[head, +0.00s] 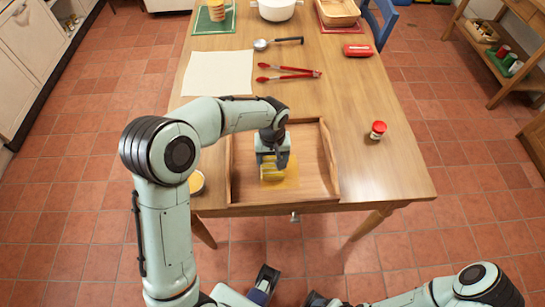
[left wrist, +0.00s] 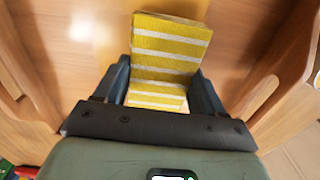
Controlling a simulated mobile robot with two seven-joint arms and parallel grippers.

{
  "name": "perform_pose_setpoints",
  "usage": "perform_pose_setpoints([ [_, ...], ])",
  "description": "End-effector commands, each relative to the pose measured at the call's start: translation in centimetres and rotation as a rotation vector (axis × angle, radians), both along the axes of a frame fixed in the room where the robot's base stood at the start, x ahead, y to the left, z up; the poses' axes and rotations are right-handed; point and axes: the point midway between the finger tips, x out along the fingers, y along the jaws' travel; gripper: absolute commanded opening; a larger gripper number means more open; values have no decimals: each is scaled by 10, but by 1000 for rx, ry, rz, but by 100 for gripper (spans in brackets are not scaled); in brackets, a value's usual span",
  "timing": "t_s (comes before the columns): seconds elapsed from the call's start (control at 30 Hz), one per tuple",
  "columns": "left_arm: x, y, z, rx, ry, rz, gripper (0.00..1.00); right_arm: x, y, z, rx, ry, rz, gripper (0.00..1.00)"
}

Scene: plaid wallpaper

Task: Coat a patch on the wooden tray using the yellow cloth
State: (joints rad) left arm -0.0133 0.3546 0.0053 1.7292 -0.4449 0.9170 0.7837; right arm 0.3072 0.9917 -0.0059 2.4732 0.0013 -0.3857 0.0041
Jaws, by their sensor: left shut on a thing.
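The wooden tray (head: 234,160) lies at the near edge of the table, with raised side walls. My left gripper (head: 273,160) is over the middle of it, pointing down, shut on the yellow cloth (head: 272,174). In the left wrist view the cloth (left wrist: 170,45) is yellow with white stripes, between the two fingers (left wrist: 160,88), and looks folded. A glossy yellow patch (head: 290,178) shows on the tray floor around the cloth. Whether the cloth touches the tray is hard to tell. What seems to be my right gripper (head: 264,284) is low at the bottom, its jaws unclear.
A small bowl (head: 196,182) with yellow contents is left of the tray, partly behind my arm. A red-lidded jar (head: 378,131) stands to the right. Red tongs (head: 288,72), a ladle (head: 278,42) and a pale sheet (head: 218,73) lie beyond.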

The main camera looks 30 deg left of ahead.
Motion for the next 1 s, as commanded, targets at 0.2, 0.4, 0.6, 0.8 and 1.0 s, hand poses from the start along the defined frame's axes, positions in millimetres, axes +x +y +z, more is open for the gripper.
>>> perform_pose_setpoints([
  [0.2, 0, 0, -5, 0, 0, 0, 45, -1, 0, -4, 0, 1, 0, 77],
  [0.4, 0, 0, -9, 0, 0, 0, 45, -2, 0, -6, 0, 2, 0, 77],
  [0.6, 0, 0, -13, 0, 0, 0, 45, -2, 0, -9, 0, 3, 0, 77],
  [0.8, -3, -2, -13, 0, 0, -1, 45, -2, 0, -11, 0, 3, 0, 77],
  [1.0, -18, -12, -13, -1, 1, -2, 45, -4, 0, -18, 0, 6, 0, 77],
])
